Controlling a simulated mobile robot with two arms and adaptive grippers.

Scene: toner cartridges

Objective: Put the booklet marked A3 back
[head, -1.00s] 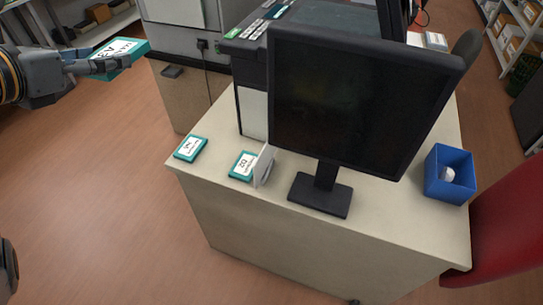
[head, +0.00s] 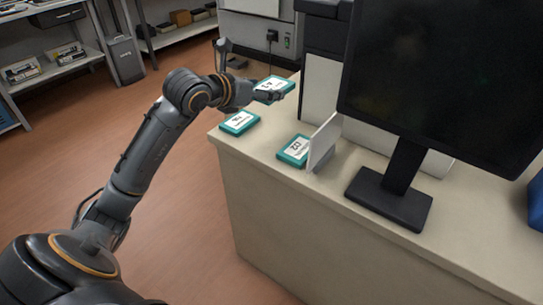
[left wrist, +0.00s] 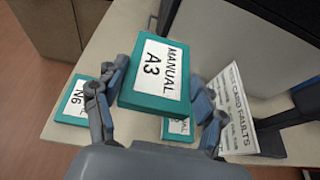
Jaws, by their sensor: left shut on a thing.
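The booklet marked A3 (left wrist: 158,75) is teal with a white label reading MANUAL A3. My left gripper (head: 268,95) is shut on it, one finger on each side in the left wrist view, and holds it above the desk's left corner. The booklet also shows in the head view (head: 274,87). Below it on the desk (head: 330,215) lie a teal booklet marked N6 (left wrist: 79,100) to the left and another teal booklet (head: 293,150) to the right, partly hidden in the left wrist view. Bare desk shows between these two. My right gripper is out of view.
A white standing card (head: 323,142) is beside the right booklet. A monitor (head: 440,80) on a dark stand and a printer behind it fill the desk's right and back. Shelves (head: 45,60) stand at the far left, with open floor before them.

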